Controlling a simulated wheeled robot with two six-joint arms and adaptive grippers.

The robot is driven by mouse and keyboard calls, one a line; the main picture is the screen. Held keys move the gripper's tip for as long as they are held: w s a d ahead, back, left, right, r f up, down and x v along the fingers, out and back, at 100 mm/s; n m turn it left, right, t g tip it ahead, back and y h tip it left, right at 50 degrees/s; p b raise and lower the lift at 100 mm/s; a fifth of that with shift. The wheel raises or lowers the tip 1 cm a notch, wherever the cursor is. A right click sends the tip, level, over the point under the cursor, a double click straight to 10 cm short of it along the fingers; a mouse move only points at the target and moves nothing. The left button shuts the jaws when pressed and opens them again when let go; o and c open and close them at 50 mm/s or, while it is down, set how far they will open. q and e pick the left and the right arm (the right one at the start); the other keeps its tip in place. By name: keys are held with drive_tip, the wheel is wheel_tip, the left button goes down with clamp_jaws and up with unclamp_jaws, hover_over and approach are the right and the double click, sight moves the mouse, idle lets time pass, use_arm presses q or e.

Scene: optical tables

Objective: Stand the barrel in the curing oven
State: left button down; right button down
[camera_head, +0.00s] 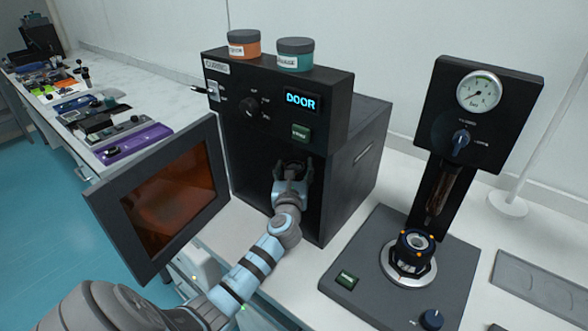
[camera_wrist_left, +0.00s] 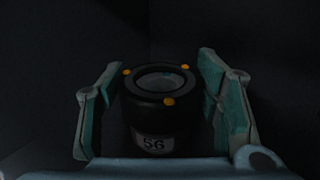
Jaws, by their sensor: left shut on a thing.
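The curing oven (camera_head: 361,171) is a black box on the white table, with its hinged door (camera_head: 200,215) swung open to the left and its display reading DOOR. My left gripper (camera_head: 292,172) reaches inside the oven's opening. In the left wrist view, the barrel (camera_wrist_left: 158,115), a black cylinder with orange dots and a label reading 56, is upright between the fingers, and the gripper is shut on it. In the head view the gripper mostly hides the barrel. Whether its base touches the oven floor cannot be told. My right gripper is not in view.
An orange jar (camera_head: 244,45) and a teal jar (camera_head: 295,56) stand on the oven. To the right is a black press with a gauge (camera_head: 479,91) and another dark ringed part (camera_head: 415,243) on its base. A side bench (camera_head: 120,95) holds several tools.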

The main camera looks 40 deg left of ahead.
use_arm(q)
drive_tip(key=c, duration=0.5)
unclamp_jaws()
drive_tip(key=shift+r, duration=0.2)
drive_tip(key=p+v, duration=0.2)
drive_tip(key=v, duration=1)
